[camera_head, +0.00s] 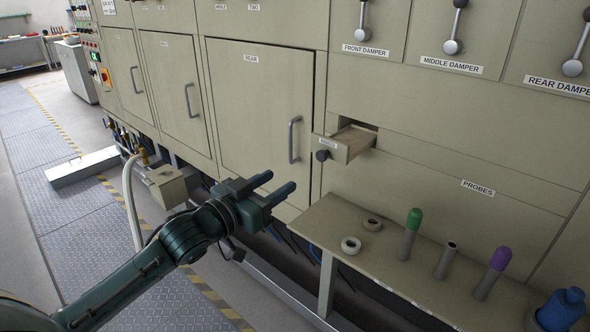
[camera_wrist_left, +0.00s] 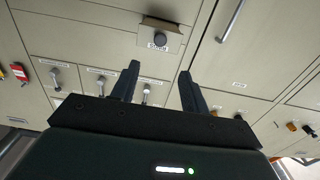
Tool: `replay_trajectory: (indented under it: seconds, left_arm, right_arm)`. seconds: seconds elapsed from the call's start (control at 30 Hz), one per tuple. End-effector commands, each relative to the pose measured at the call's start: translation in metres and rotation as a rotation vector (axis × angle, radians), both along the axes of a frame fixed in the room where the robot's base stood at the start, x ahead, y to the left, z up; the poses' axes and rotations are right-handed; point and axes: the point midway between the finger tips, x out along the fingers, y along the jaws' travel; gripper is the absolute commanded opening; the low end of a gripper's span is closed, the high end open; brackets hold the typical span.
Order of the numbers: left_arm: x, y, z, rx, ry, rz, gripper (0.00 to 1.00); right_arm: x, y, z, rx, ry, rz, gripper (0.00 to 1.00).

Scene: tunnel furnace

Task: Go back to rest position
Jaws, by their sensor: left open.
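My left gripper (camera_head: 279,188) is open and empty in front of the furnace, with its two fingers apart. It is left of and below the small open drawer (camera_head: 345,148) with its round dark knob, and does not touch it. The left wrist view also shows the open fingers (camera_wrist_left: 157,85) with nothing between them, and the drawer (camera_wrist_left: 160,38) beyond them. My left arm reaches in from the lower left. My right gripper is in neither view.
A shelf (camera_head: 330,225) stands close to the gripper's right, with two rings, a green-capped tube (camera_head: 411,232), an uncapped tube (camera_head: 446,260), a purple-capped tube (camera_head: 492,272) and a blue bottle (camera_head: 560,309).

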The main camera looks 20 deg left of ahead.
Motion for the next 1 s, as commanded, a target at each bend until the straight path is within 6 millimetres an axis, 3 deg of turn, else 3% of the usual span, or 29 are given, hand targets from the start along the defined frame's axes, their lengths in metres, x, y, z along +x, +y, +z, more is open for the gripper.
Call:
replay_trajectory:
  seconds: [0.17,0.27,0.37,0.5,0.6,0.7,0.83,1.0]
  left_arm:
    - [-0.002,-0.002,-0.007,0.0,0.011,0.001,0.45]
    - [-0.011,-0.009,-0.038,0.003,0.058,0.006,0.45]
    - [-0.033,-0.022,-0.092,0.016,0.145,0.017,0.45]
    - [-0.087,-0.046,-0.177,0.051,0.299,0.037,0.45]
    - [-0.132,-0.063,-0.225,0.082,0.402,0.047,0.45]
    - [-0.171,-0.078,-0.258,0.112,0.488,0.053,0.45]
    - [-0.206,-0.089,-0.282,0.14,0.558,0.054,0.45]
    - [-0.219,-0.093,-0.29,0.153,0.584,0.053,0.45]
  right_arm:
    - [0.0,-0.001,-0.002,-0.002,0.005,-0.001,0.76]
    - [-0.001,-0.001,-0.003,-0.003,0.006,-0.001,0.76]
    - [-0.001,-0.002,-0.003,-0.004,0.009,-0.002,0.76]
    - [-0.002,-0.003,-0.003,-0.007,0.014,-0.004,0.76]
    - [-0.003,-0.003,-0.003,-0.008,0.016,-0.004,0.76]
    - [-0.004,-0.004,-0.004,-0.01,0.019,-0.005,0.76]
    - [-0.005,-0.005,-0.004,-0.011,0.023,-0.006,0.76]
    - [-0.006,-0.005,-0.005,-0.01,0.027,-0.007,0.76]
